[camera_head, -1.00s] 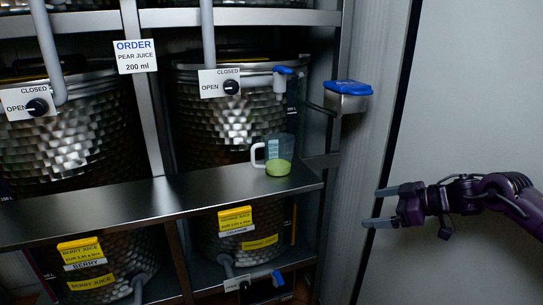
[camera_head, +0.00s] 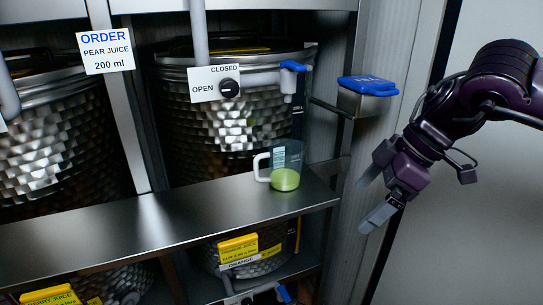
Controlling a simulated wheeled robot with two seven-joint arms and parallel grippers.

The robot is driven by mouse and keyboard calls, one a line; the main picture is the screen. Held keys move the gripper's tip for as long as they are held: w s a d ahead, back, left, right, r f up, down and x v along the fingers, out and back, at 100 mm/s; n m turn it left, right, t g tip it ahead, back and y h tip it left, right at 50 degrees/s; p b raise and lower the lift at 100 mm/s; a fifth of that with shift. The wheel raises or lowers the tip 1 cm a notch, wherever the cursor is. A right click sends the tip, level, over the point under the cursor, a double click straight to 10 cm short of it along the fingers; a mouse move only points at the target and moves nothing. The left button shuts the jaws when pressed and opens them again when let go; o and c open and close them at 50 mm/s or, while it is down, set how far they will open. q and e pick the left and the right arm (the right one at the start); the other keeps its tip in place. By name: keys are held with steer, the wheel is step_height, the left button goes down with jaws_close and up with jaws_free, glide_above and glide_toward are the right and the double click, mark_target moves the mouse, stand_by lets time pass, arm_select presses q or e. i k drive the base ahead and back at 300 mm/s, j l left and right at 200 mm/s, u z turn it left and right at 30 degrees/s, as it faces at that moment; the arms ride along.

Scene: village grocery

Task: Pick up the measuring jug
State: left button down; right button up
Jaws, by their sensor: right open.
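The measuring jug (camera_head: 287,160) is clear with a white handle on its left side and holds some pale green liquid. It stands upright on the metal shelf (camera_head: 170,208) near its right end, below a tap with a blue lever (camera_head: 292,72). My right gripper (camera_head: 368,206) is open and empty, to the right of the jug and apart from it, with its fingers pointing down and left. My left gripper is not in view.
Dimpled steel tanks (camera_head: 205,122) stand behind the shelf. A small bin with a blue lid (camera_head: 368,86) sticks out at the right, above shelf height. An order card reads pear juice 200 ml (camera_head: 106,51). Tanks with yellow labels (camera_head: 238,245) stand below the shelf.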

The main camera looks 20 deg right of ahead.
mark_target(286, 164)
steer(key=i, duration=0.95)
